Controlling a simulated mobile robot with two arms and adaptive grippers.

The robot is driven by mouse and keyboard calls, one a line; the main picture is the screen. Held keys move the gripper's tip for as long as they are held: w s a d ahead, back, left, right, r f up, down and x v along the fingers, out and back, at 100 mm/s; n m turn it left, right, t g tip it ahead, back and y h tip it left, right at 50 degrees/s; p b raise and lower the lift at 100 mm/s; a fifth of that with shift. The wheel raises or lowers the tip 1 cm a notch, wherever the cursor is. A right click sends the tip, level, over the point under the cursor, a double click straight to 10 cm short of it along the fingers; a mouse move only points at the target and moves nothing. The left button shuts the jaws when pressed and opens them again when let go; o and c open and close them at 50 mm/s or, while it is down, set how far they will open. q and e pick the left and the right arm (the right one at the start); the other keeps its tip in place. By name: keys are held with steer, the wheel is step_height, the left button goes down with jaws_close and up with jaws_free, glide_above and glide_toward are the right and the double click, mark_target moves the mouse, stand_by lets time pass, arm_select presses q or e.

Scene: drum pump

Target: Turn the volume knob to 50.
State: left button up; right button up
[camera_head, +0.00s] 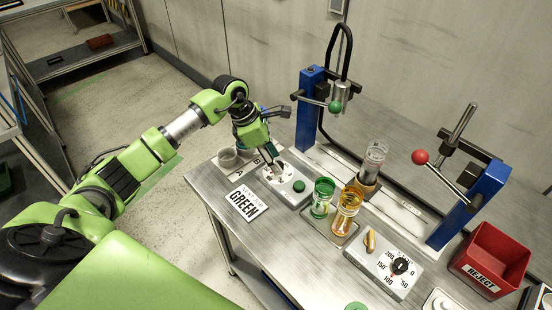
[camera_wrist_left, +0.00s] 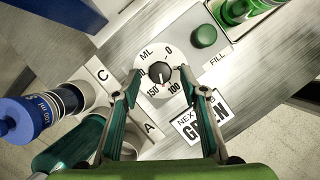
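A black volume knob (camera_wrist_left: 160,72) sits on a white dial marked ML, with 0, 100 and 150 legible, on the grey fill box (camera_head: 292,196). A small red mark shows at the knob's edge toward the 100 and 150 side; the exact setting is hard to read. My left gripper (camera_head: 270,160) points down over this dial. In the left wrist view the left gripper (camera_wrist_left: 161,78) is open, its fingers on either side of the knob with gaps visible; I cannot tell their height above it. My right gripper is not in view.
A green button (camera_head: 299,186) is beside the dial. A NEXT GREEN card (camera_head: 245,203) lies in front. Green (camera_head: 321,198) and amber (camera_head: 346,210) glasses stand to the right.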

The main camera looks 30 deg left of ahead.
arm_select(q)
steer(key=shift+x, duration=0.9)
steer(key=c, duration=1.1)
steer(key=shift+n, duration=0.3)
steer(key=n+t+y+b, duration=0.1)
steer(key=n, duration=0.2)
steer(key=shift+s+n, duration=0.15)
steer(key=shift+n, duration=0.25)
steer(key=n, duration=0.1)
steer(key=n+y+b, duration=0.1)
steer(key=n, duration=0.1)
steer(key=shift+d+f+n+t+b, duration=0.1)
steer(key=shift+d+n+t+b, duration=0.1)
steer(key=shift+n+t+b, duration=0.15)
steer(key=n+y+b, duration=0.1)
steer(key=n, duration=0.1)
steer(key=n+y+b, duration=0.1)
steer(key=n, duration=0.1)
steer(key=shift+d+n, duration=0.15)
steer(key=shift+n, duration=0.1)
steer(key=shift+n+y+b, duration=1)
steer(key=shift+n+b, duration=0.25)
steer(key=shift+n, duration=1.05)
